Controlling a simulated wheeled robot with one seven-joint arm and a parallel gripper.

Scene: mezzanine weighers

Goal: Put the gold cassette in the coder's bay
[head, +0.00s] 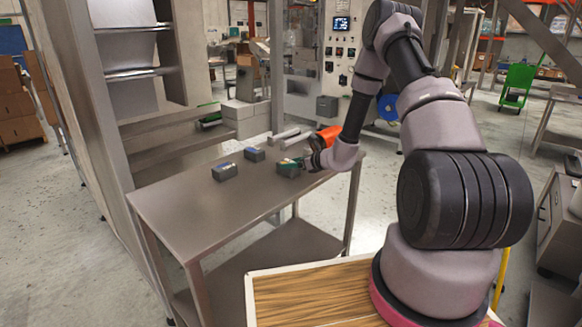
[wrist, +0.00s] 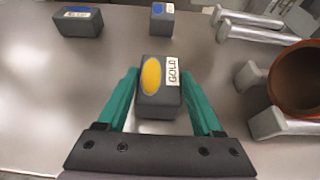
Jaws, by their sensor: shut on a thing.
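The gold cassette (wrist: 158,96) is a dark grey block with a yellow oval and a white label reading GOLD. In the wrist view it sits between the teal fingers of my gripper (wrist: 160,85), which is shut on it. In the head view the cassette (head: 288,169) is at the steel table's far right part, with my gripper (head: 308,163) beside it. I cannot tell whether it touches the tabletop. I cannot pick out the coder's bay for certain.
Two similar blue-marked cassettes (wrist: 80,22) (wrist: 162,18) stand on the steel table (head: 195,212). Metal rails (wrist: 250,28) and a round orange-brown part (wrist: 298,78) lie to the right of the held cassette. The table's near left is clear. A shelf rack (head: 145,90) stands behind.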

